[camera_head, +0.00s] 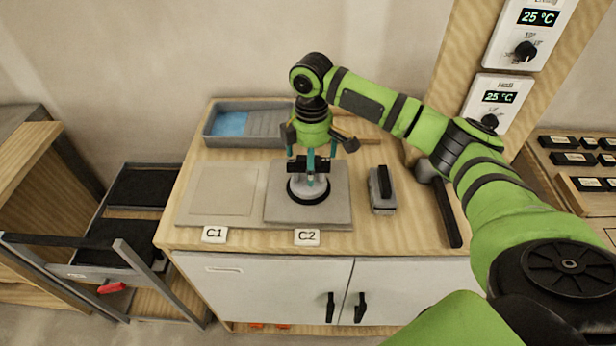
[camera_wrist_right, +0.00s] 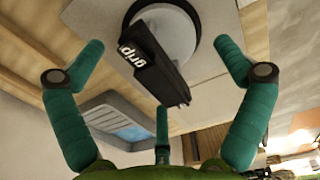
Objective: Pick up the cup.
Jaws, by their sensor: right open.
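The cup is a suction cup (camera_head: 309,190) with a pale round disc, a dark rim and a black bar handle. It stands on the grey tile (camera_head: 337,206) at the C2 label. In the right wrist view the cup (camera_wrist_right: 160,62) shows its handle with "grip" lettering, between the spread fingers. My right gripper (camera_head: 311,162) points down right above the cup, with its teal fingers open and apart from the handle. The gripper partly hides the cup in the head view. My left gripper is not in view.
A paler tile (camera_head: 222,188) lies at C1. A blue-grey tray (camera_head: 262,128) stands behind. A grey block with a black handle (camera_head: 381,190) and a hammer (camera_head: 446,210) lie to the right. A cart with black bins (camera_head: 140,187) stands left of the bench.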

